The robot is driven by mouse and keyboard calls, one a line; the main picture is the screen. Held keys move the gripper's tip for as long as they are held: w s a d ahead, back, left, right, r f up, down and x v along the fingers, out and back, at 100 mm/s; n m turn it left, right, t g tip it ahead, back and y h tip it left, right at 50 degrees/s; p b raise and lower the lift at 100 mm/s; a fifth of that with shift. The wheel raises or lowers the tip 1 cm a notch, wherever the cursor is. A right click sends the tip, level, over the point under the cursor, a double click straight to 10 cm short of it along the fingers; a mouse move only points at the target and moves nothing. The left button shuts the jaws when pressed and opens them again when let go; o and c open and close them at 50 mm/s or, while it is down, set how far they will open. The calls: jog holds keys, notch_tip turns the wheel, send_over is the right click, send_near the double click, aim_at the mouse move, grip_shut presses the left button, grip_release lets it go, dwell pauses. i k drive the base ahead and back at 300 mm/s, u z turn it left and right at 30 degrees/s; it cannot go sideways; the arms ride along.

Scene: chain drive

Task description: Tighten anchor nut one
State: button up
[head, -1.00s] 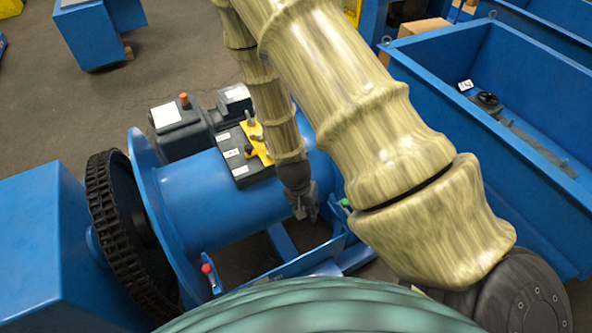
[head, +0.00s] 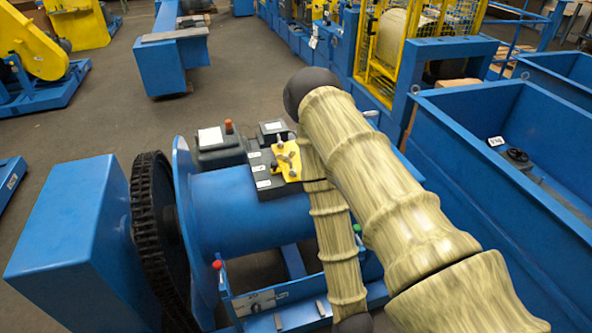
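A blue drum machine (head: 240,208) stands at the centre, with a large black chain wheel (head: 146,215) on its left side. Its low blue base frame (head: 300,290) shows below the drum. A small red-topped part (head: 217,264) and a green-topped part (head: 357,228) stand on the frame. Small grey pieces (head: 320,308) lie along the frame near the lower edge; I cannot tell whether any is anchor nut one. My sleeved arm crosses the right side, and its lower link runs down to a dark joint at the bottom edge. My gripper is out of view.
A black panel with a yellow plate (head: 288,162) sits on top of the drum, beside a dark box (head: 215,145). A blue cabinet (head: 62,245) stands at left. An open blue bin (head: 470,160) stands at right.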

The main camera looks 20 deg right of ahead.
aim_at(286, 158)
jog(key=u, duration=0.05)
jog(key=k, duration=0.6)
jog(key=z, duration=0.75)
jog(key=i, duration=1.15)
jog(key=u, duration=0.5)
